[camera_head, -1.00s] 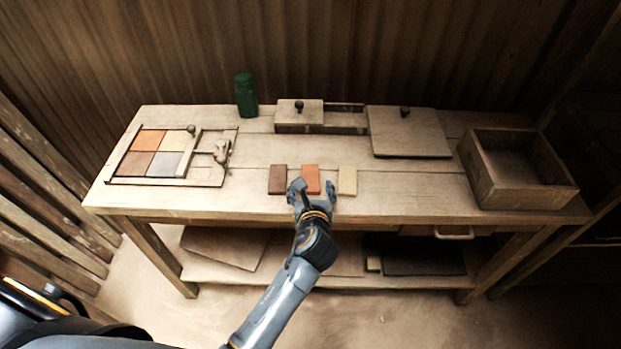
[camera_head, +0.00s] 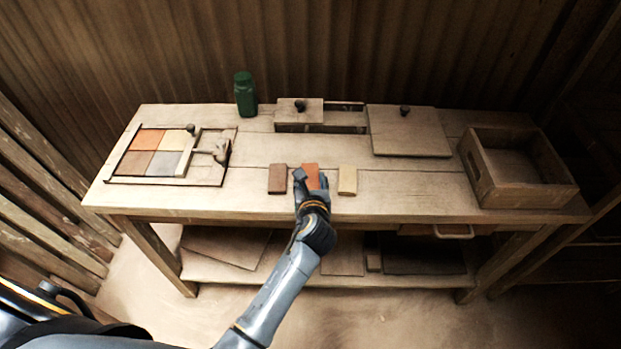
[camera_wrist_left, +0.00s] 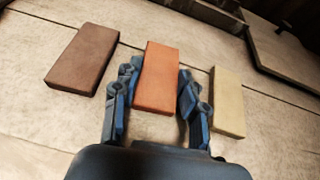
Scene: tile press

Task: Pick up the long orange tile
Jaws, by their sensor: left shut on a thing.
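The long orange tile (camera_head: 311,172) is in the middle of a row of three at the front of the bench. In the left wrist view the orange tile (camera_wrist_left: 157,75) lies between the two fingers of my left gripper (camera_wrist_left: 157,90). My left gripper (camera_head: 310,184) is shut on its long sides, and the hand hides the tile's near end in the head view. I cannot tell whether the tile is clear of the bench top. My right gripper is not in view.
A brown tile (camera_head: 277,179) lies to the left and a cream tile (camera_head: 347,180) to the right, both close by. The tile press (camera_head: 199,180) is at the left, an open wooden box (camera_head: 480,180) at the right. A green bottle (camera_head: 245,96) and lidded box (camera_head: 345,119) stand behind.

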